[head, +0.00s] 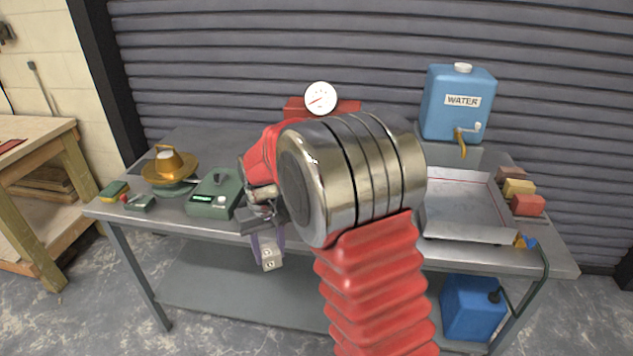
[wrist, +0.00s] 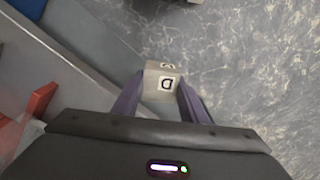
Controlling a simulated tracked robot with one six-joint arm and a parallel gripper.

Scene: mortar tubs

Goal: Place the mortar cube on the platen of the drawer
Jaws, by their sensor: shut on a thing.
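The mortar cube (head: 271,261) is a small pale grey block with dark letters on its faces. My gripper (head: 268,242) is shut on it and holds it just in front of the bench's front edge. In the wrist view the cube (wrist: 160,84) sits between the two purple fingers of my gripper (wrist: 160,98), a "D" on one face, with the floor behind it. A red frame with a white dial gauge (head: 320,98) stands at the back of the bench, mostly behind my arm. I cannot make out the drawer or its platen.
A blue container (head: 470,308) stands below.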

